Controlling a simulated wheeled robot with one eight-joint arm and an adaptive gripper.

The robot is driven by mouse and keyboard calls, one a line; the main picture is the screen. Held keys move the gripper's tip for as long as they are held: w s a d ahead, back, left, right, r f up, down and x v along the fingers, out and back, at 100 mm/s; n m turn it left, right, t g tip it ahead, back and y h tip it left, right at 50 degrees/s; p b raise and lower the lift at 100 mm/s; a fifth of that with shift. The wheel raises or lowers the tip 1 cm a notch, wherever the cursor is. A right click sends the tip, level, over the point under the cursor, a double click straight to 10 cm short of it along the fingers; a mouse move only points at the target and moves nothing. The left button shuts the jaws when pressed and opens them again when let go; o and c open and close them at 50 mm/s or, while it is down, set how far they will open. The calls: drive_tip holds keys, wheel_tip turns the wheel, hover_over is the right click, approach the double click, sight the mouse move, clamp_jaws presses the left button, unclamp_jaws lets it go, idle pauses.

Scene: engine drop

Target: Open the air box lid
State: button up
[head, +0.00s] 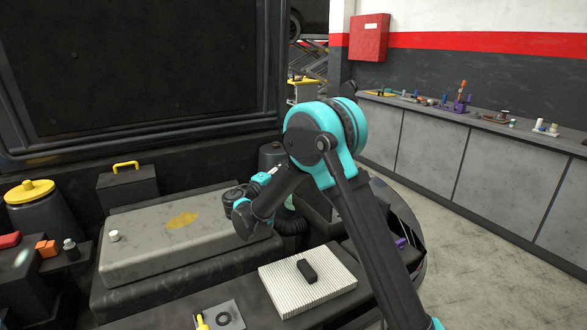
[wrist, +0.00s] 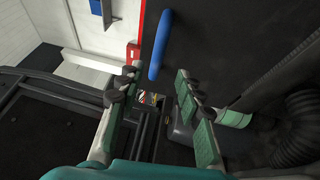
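My gripper (wrist: 157,84) is open in the wrist view, its two fingers apart with nothing between them. In the head view the gripper (head: 266,176) is over the engine bay, beyond the grey cover, and its fingers are hard to make out. In the wrist view a blue bar-shaped handle (wrist: 160,45) shows ahead of the fingertips against a large dark surface (wrist: 235,40); no finger visibly touches it. I cannot tell for sure whether this surface is the air box lid. In the head view my arm hides much of the dark box area (head: 313,204).
A grey cover (head: 150,250) with a yellow mark lies left of the arm. A white pleated filter (head: 335,286) with a black block (head: 306,270) on it lies in front. A ribbed hose (wrist: 300,130) is beside the gripper. A counter (head: 480,160) with tools stands at right.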

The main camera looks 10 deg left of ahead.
drive_tip(key=v, duration=0.7)
drive_tip(key=shift+s, duration=0.2)
drive_tip(key=shift+a, duration=0.1)
